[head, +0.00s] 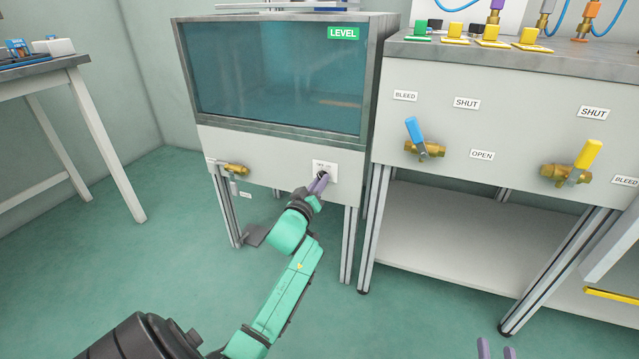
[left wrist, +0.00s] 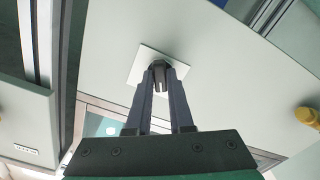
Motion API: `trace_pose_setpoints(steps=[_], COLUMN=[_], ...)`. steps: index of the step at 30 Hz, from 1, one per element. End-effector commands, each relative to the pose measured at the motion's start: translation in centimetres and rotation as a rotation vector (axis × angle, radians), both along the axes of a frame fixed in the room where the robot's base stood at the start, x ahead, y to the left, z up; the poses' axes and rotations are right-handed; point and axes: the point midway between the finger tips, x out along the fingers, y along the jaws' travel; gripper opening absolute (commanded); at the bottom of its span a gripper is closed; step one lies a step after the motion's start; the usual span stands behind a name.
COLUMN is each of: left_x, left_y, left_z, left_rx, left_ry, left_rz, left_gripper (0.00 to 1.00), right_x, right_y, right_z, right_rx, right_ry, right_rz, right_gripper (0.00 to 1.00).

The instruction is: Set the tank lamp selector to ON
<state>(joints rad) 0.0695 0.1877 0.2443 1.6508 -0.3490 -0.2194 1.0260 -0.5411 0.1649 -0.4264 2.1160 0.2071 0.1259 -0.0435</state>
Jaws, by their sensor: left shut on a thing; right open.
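The tank lamp selector is a small dark knob (left wrist: 158,74) on a square white plate (head: 325,167) on the front panel under the tank (head: 270,85). My left gripper (head: 319,182) is at the knob and covers most of it in the head view. In the left wrist view the two fingers of my left gripper (left wrist: 159,84) are shut on the knob, one on each side. The plate (left wrist: 146,62) shows behind it. The lettering on the plate is too small to read, and I cannot tell the knob's setting. My right gripper (head: 497,348) is open and empty at the bottom edge.
A brass valve (head: 236,170) sits left of the selector on the same panel. The bench on the right carries a blue-handled valve (head: 417,138) and a yellow-handled valve (head: 575,168). A table (head: 45,68) stands at the left. The floor between is clear.

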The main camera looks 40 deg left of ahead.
Motion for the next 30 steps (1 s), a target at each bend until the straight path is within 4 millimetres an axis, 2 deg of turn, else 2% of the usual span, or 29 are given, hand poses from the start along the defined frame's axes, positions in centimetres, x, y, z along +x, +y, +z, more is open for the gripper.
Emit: trace_pose_setpoints(steps=[4,7,8,9,10,14,18,19,30], left_x=[0.0,0.0,0.0,0.0,0.0,0.0,0.0,0.0,0.0], left_y=[0.0,0.0,0.0,0.0,0.0,0.0,0.0,0.0,0.0], left_z=[0.0,0.0,0.0,0.0,0.1,0.1,0.1,0.1,0.1], left_rx=[0.015,0.037,0.045,0.058,0.068,0.124,0.193,0.208,0.490], left_ry=[0.006,0.014,0.017,0.021,0.025,0.045,0.070,0.075,0.174], left_rz=[0.000,-0.001,-0.001,-0.001,0.000,0.000,0.000,0.000,-0.001], left_gripper=[0.00,0.00,0.00,0.00,0.00,0.00,0.00,0.00,0.00], right_x=[-0.2,-0.9,-1.4,-2.6,-3.3,-6.1,-10.2,-10.7,-10.3], right_y=[0.1,0.2,0.2,0.3,0.3,0.6,0.7,0.7,0.8], right_z=[-0.6,-1.9,-2.9,-5.2,-6.4,-10.1,-14.3,-14.7,-12.4], right_rx=[-0.002,-0.006,-0.012,-0.028,-0.034,-0.050,-0.069,-0.071,-0.085], right_ry=[0.024,0.068,0.096,0.159,0.196,0.319,0.472,0.490,0.499], right_rz=[0.004,0.009,0.012,0.024,0.030,0.050,0.076,0.079,0.091], right_gripper=[0.50,0.50,0.50,0.50,0.50,0.50,0.50,0.50,0.50])
